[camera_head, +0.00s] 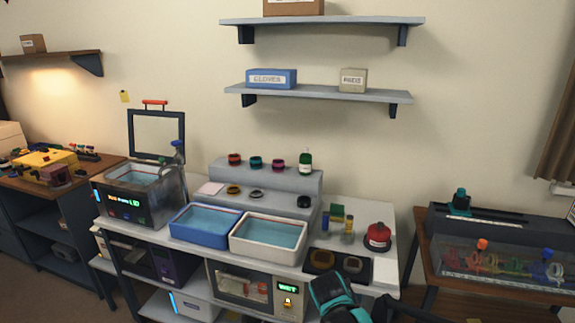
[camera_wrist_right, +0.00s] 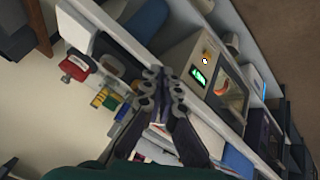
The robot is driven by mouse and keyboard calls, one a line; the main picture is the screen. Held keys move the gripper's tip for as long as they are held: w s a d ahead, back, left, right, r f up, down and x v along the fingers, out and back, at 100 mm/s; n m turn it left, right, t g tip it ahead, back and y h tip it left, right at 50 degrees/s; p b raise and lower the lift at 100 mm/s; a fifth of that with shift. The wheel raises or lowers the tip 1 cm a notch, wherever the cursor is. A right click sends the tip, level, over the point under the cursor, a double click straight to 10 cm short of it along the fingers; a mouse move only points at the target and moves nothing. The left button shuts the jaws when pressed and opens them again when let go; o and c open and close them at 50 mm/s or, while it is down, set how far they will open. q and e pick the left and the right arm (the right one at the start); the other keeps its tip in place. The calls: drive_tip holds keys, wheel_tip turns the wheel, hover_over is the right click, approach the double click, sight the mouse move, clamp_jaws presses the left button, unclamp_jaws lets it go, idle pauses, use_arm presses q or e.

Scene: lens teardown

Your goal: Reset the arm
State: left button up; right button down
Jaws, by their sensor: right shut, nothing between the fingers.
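My right arm (camera_head: 336,296) shows at the lower right of the head view, black and teal, in front of the bench's front edge. In the right wrist view my right gripper (camera_wrist_right: 160,82) is shut and empty, its dark fingertips together. The bench lies tilted behind it in that view, and I see no contact with anything. My left arm and gripper are in neither view.
The bench holds a blue tub (camera_head: 205,226), a white tub (camera_head: 268,236), a red container (camera_head: 377,237) and a dark two-part tray (camera_head: 337,266). A lit device (camera_head: 256,287) sits below. A tiered stand (camera_head: 266,181) is behind.

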drive_tip(key=s+d+r+m+y, duration=0.1)
drive_tip(key=s+d, duration=0.1)
drive_tip(key=s, duration=0.9)
drive_tip(key=s+d+r+m+y, duration=0.1)
drive_tip(key=s+d+m, duration=0.1)
drive_tip(key=s, duration=1)
drive_tip(key=shift+d+r, duration=0.35)
drive_tip(key=shift+d, duration=0.25)
